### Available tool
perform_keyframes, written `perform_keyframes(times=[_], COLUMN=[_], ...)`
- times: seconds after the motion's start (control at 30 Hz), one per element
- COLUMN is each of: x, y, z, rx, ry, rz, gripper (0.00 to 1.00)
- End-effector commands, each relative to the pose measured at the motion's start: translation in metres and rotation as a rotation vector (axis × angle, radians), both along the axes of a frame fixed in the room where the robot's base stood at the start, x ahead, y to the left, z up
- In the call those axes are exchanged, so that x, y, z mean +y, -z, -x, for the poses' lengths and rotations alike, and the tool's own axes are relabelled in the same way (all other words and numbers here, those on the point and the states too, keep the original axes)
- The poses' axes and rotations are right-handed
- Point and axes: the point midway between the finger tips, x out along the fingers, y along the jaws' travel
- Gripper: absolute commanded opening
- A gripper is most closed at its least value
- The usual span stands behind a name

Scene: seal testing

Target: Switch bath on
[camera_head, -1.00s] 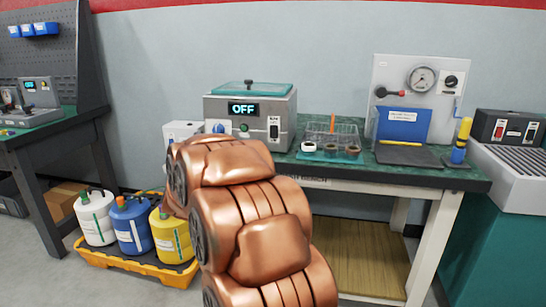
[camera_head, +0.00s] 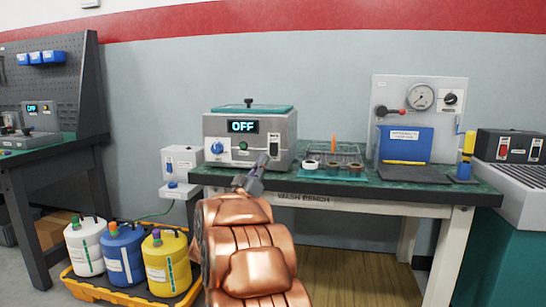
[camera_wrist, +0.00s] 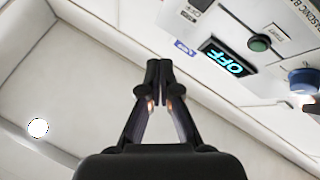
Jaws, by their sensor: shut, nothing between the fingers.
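The bath (camera_head: 215,130) is a grey box with a teal lid (camera_head: 255,110) on the wash bench. Its display (camera_head: 243,127) reads OFF, and it also shows in the wrist view (camera_wrist: 227,57). The front has a blue knob (camera_head: 217,148), a green button (camera_head: 243,146) and a white-plated switch (camera_head: 274,144) at the right. My gripper (camera_head: 263,160) is shut and empty, in front of the bath's lower right front, just below the switch in the picture. In the wrist view its fingertips (camera_wrist: 159,72) meet, left of the display. I cannot tell whether they touch the bath.
Several jugs sit in a yellow tray (camera_head: 150,297) on the floor.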

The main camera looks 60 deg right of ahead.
Motion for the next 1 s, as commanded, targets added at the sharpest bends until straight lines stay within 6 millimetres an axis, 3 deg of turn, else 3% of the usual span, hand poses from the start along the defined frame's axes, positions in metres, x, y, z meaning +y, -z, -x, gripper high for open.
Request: perform_keyframes(times=[0.27, 1.0], x=[-0.011, -0.080], y=[0.003, 0.010], z=[-0.004, -0.030], rx=[-0.002, 0.000], ry=[0.000, 0.000], rz=[-0.001, -0.002], gripper=[0.00, 0.00])
